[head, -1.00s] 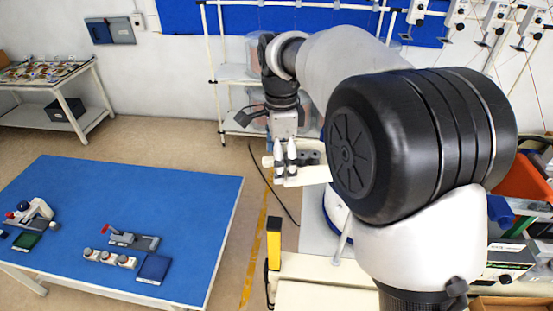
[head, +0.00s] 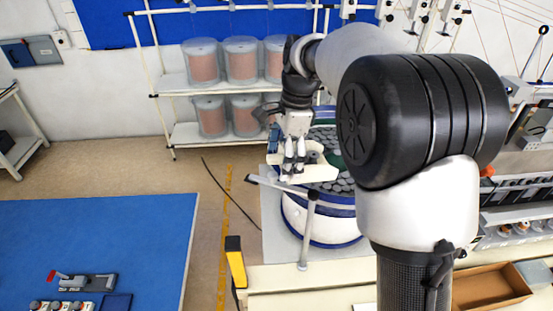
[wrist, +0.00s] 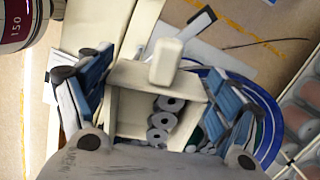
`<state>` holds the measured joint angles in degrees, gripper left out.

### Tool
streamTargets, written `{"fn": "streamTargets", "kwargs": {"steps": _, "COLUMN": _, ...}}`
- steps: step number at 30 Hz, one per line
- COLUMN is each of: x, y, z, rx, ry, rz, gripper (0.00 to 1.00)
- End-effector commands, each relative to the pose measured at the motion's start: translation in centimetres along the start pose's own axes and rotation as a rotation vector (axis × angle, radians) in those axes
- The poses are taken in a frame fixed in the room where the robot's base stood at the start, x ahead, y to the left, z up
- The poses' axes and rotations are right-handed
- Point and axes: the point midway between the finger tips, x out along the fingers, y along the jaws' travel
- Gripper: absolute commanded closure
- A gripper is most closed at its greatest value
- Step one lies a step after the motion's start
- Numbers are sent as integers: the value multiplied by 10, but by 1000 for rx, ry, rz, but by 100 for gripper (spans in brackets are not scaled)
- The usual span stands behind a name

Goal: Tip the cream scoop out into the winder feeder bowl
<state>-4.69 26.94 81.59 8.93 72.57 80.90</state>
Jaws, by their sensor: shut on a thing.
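My gripper (head: 294,172) is shut on the cream scoop (head: 318,172), in front of and over the near left side of the winder feeder bowl (head: 322,222). The bowl is a white drum with blue bands, with many grey pieces inside; my arm hides its right part. In the wrist view, my blue-padded fingers (wrist: 158,92) stand on both sides of the scoop (wrist: 128,112). Several grey ring-shaped pieces (wrist: 164,118) lie in its box-shaped hollow. The bowl's blue rim (wrist: 268,105) shows beyond the right finger. I cannot tell the scoop's exact tilt.
A pale rail on a post (head: 309,232) stands in front of the bowl. A yellow-and-black post (head: 236,262) stands at the bench's left end. A shelf with clear tubs (head: 241,62) is behind.

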Motion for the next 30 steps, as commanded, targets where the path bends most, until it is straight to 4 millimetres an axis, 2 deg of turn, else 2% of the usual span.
{"fn": "streamTargets", "kwargs": {"steps": 1, "x": -2, "y": 0, "z": -8, "rx": 11, "ry": -56, "rz": -1, "gripper": 42}}
{"fn": "streamTargets", "kwargs": {"steps": 5, "x": -9, "y": -1, "z": -17, "rx": 10, "ry": -230, "rz": -4, "gripper": 42}}
{"fn": "streamTargets", "kwargs": {"steps": 10, "x": -22, "y": 0, "z": -24, "rx": 5, "ry": -334, "rz": 0, "gripper": 42}}
{"fn": "streamTargets", "kwargs": {"steps": 24, "x": -36, "y": 0, "z": -54, "rx": 3, "ry": -652, "rz": -1, "gripper": 42}}
{"fn": "streamTargets", "kwargs": {"steps": 30, "x": -42, "y": 0, "z": -60, "rx": 1, "ry": -732, "rz": -1, "gripper": 42}}
